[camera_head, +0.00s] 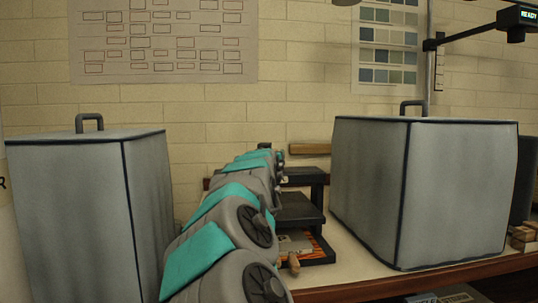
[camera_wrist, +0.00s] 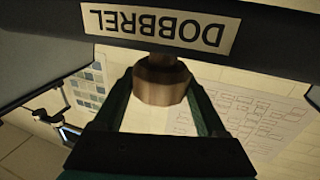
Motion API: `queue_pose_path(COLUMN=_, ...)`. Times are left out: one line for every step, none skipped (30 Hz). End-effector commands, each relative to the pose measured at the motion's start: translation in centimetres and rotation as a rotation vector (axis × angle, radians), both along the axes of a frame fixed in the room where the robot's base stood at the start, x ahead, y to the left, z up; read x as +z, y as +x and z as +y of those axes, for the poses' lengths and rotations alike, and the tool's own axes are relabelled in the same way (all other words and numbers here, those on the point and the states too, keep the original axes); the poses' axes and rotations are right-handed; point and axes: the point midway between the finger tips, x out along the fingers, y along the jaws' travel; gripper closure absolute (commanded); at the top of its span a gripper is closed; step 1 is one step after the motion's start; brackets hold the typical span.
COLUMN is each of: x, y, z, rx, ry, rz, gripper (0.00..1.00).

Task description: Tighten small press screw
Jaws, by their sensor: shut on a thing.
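In the wrist view, a round brown knob (camera_wrist: 160,86), which looks like the head of the press screw, sits against a dark bar (camera_wrist: 110,42) with a pale label reading DOBBREL upside down. My gripper (camera_wrist: 162,82) has its two dark green fingers on either side of the knob, shut on it. In the head view, the small black press (camera_head: 299,208) stands between the two grey covers, with an upper part, a plate and a base. My arm crosses in front of its left side and hides the screw and gripper there.
Large grey covered boxes stand at left (camera_head: 75,210) and right (camera_head: 425,190), close beside my arm and the press. A wooden-handled tool (camera_head: 293,263) lies at the press base. Wooden blocks (camera_head: 523,238) sit at far right. Some bare bench (camera_head: 350,268) shows in front.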

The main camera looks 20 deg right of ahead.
Motion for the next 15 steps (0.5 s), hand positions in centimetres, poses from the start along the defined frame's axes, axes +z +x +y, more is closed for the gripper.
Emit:
queue_pose_path(x=0.26, y=-0.01, z=0.06, rx=0.001, ry=-0.002, rz=-0.005, gripper=0.23)
queue_pose_path(x=0.25, y=-0.01, z=0.06, rx=0.001, ry=-0.002, rz=-0.005, gripper=0.19)
queue_pose_path(x=0.23, y=-0.01, z=0.06, rx=0.001, ry=-0.001, rz=-0.004, gripper=0.15)
queue_pose_path(x=0.21, y=-0.01, z=0.04, rx=0.001, ry=-0.001, rz=-0.004, gripper=0.11)
queue_pose_path(x=0.20, y=-0.01, z=0.04, rx=0.001, ry=-0.001, rz=-0.004, gripper=0.08)
queue_pose_path(x=0.17, y=0.00, z=0.04, rx=0.001, ry=-0.001, rz=-0.003, gripper=0.04)
queue_pose_path(x=0.17, y=0.00, z=0.04, rx=0.001, ry=-0.001, rz=-0.003, gripper=0.00)
queue_pose_path(x=0.16, y=0.00, z=0.04, rx=0.001, ry=-0.002, rz=-0.003, gripper=0.00)
queue_pose_path(x=0.13, y=0.00, z=0.04, rx=0.001, ry=-0.001, rz=-0.002, gripper=0.00)
queue_pose_path(x=0.13, y=0.00, z=0.04, rx=0.001, ry=-0.001, rz=-0.002, gripper=0.00)
queue_pose_path(x=0.12, y=0.00, z=0.04, rx=0.001, ry=-0.001, rz=-0.002, gripper=0.00)
queue_pose_path(x=0.10, y=0.01, z=0.03, rx=0.001, ry=-0.001, rz=-0.002, gripper=0.00)
queue_pose_path(x=0.10, y=0.00, z=0.04, rx=0.001, ry=-0.001, rz=-0.002, gripper=0.00)
queue_pose_path(x=0.09, y=-0.02, z=0.05, rx=0.001, ry=-0.001, rz=-0.002, gripper=0.00)
queue_pose_path(x=0.09, y=-0.08, z=0.12, rx=0.001, ry=-0.001, rz=-0.002, gripper=0.00)
